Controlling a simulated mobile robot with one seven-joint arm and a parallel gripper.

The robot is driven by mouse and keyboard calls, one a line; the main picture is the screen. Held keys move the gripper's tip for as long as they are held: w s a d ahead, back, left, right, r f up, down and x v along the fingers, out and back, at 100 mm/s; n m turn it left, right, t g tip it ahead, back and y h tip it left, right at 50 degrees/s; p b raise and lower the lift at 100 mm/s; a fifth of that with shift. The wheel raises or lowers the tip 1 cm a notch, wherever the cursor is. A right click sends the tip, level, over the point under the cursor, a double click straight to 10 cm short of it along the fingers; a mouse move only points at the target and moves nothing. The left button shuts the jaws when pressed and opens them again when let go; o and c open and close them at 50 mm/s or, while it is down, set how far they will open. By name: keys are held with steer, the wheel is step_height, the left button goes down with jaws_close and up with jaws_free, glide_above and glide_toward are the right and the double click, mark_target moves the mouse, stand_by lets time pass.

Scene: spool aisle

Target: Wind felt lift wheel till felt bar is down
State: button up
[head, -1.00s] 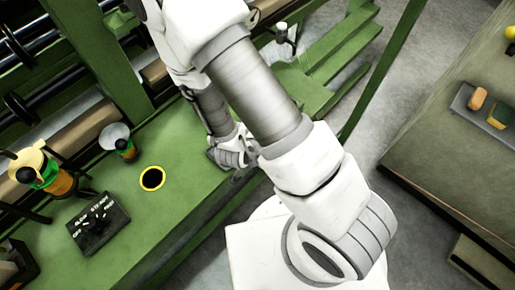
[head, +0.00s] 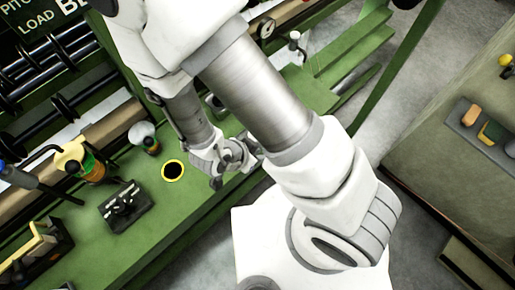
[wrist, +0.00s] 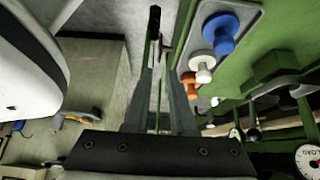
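My gripper (head: 218,176) hangs over the front edge of the green machine bench (head: 190,205) in the head view, partly behind my own arm. In the wrist view its two dark fingers (wrist: 158,45) point up the picture and their tips look close together; I cannot tell whether they are open or shut. Nothing is clearly seen between them. I cannot make out the felt lift wheel for certain in either view. A long brown bar (head: 112,127) runs along the machine beside dark rollers; I cannot tell whether it is the felt bar.
Blue (wrist: 221,26), white (wrist: 203,66) and orange knobs stand right of the fingers in the wrist view, with a dial gauge (wrist: 308,160) at lower right. A side table (head: 455,165) stands right, across grey floor.

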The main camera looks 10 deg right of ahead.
steer(key=shift+a+r, duration=0.1)
steer(key=shift+a, duration=0.05)
